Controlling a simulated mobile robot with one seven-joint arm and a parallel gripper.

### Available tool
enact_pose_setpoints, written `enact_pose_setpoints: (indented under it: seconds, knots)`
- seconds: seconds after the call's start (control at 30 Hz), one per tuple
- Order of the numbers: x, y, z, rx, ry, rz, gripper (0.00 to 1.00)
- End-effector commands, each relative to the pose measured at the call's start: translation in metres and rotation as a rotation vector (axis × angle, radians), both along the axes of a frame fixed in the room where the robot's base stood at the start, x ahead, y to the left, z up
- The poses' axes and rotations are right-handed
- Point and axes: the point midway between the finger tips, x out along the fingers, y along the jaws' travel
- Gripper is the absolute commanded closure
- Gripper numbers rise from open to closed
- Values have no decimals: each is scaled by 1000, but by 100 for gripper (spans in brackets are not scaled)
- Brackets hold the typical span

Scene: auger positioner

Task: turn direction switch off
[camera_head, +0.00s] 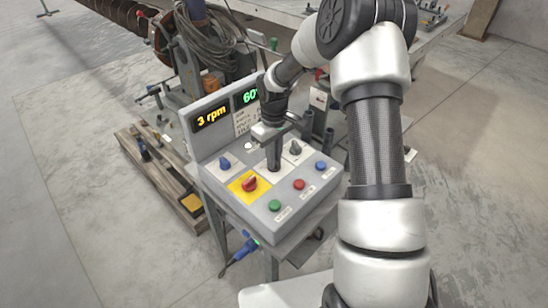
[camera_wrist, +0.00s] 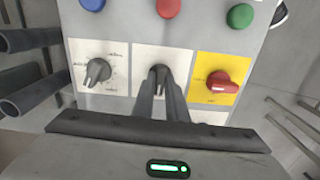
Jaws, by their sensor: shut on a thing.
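A grey control box (camera_head: 230,199) carries a sloped panel of switches. My gripper (camera_head: 273,168) points down at the middle of the panel. In the wrist view, my gripper (camera_wrist: 161,90) has its two fingers shut around the dark middle rotary switch (camera_wrist: 159,71) on a white plate. The fingers hide most of that switch, and its label is not readable, so I cannot confirm that it is the direction switch or read its setting. A grey rotary switch (camera_wrist: 97,71) on a white plate sits to its left in the wrist view. A red rotary switch (camera_wrist: 222,82) on a yellow plate sits to its right.
Green (camera_head: 275,205), red (camera_head: 299,184) and blue (camera_head: 320,166) buttons line the panel's near edge. A blue knob (camera_head: 225,162) sits at the far left. A display (camera_head: 211,117) reads 3 rpm. Dark upright tubes (camera_head: 329,137) stand beside the box. A wooden pallet (camera_head: 160,180) lies left.

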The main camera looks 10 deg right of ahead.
Motion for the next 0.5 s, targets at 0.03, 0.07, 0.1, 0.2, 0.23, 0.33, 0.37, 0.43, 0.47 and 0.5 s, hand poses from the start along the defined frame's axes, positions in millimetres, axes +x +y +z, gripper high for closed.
enact_pose_setpoints:
  seconds: [0.03,0.07,0.1,0.2,0.23,0.33,0.37,0.43,0.47,0.5]
  knots:
    - [0,0,1,0,0,12,100]
    - [0,0,1,0,0,18,100]
    - [0,0,1,0,0,25,100]
    - [0,0,1,1,-1,37,100]
    - [0,0,1,1,-1,39,100]
    - [0,0,1,1,-1,42,100]
    - [0,0,1,1,-1,42,100]
    - [0,0,1,1,-1,41,100]
    - [0,0,1,1,-1,41,100]
    - [0,0,1,1,-1,41,100]
